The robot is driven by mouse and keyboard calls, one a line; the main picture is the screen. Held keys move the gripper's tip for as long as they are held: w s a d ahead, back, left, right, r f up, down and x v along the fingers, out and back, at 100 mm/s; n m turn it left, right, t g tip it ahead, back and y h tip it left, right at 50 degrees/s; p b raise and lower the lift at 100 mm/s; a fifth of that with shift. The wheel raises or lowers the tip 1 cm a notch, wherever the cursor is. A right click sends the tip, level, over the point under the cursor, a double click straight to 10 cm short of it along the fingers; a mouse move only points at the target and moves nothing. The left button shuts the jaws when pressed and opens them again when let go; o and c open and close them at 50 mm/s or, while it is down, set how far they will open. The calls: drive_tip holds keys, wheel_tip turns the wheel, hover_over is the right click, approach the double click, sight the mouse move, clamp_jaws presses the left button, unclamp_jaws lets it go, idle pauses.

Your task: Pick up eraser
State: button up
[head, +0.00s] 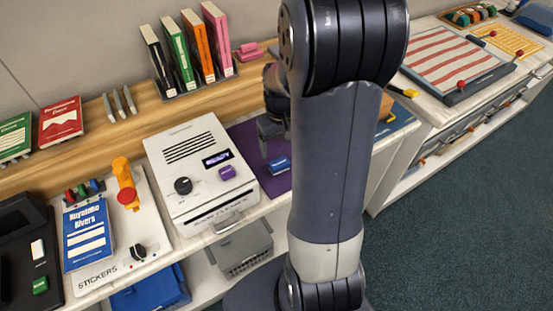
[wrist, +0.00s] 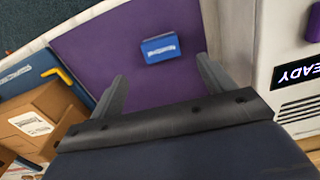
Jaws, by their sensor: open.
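A small blue block with white lettering, which looks like the eraser (head: 279,165), lies flat on a purple mat (head: 245,137). In the wrist view the eraser (wrist: 159,48) sits on the mat (wrist: 100,48) just beyond my fingertips, roughly in line with the gap between them. My gripper (head: 273,146) is above the mat, close to the eraser. In the wrist view my gripper (wrist: 161,70) is open, with nothing between its fingers. My arm hides part of the mat in the head view.
A white machine (head: 200,165) with a lit display stands left of the mat. In the wrist view a cardboard box (wrist: 40,118) and a yellow-handled tool (wrist: 58,75) lie on the other side. Books (head: 190,50) stand on the wooden shelf behind.

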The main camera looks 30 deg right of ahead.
sight(280, 163)
drive_tip(key=shift+s+a+f+p, duration=0.1)
drive_tip(key=shift+f+p, duration=0.1)
drive_tip(key=shift+f, duration=1.9)
drive_tip(key=shift+a+f+p, duration=0.1)
drive_tip(key=shift+f+p, duration=0.1)
drive_tip(key=shift+f, duration=1.85)
drive_tip(key=shift+c, duration=0.6)
drive_tip(key=c, duration=0.9)
drive_tip(key=shift+d+r, duration=0.1)
drive_tip(key=shift+c, duration=0.2)
wheel_tip(280, 163, up, 10)
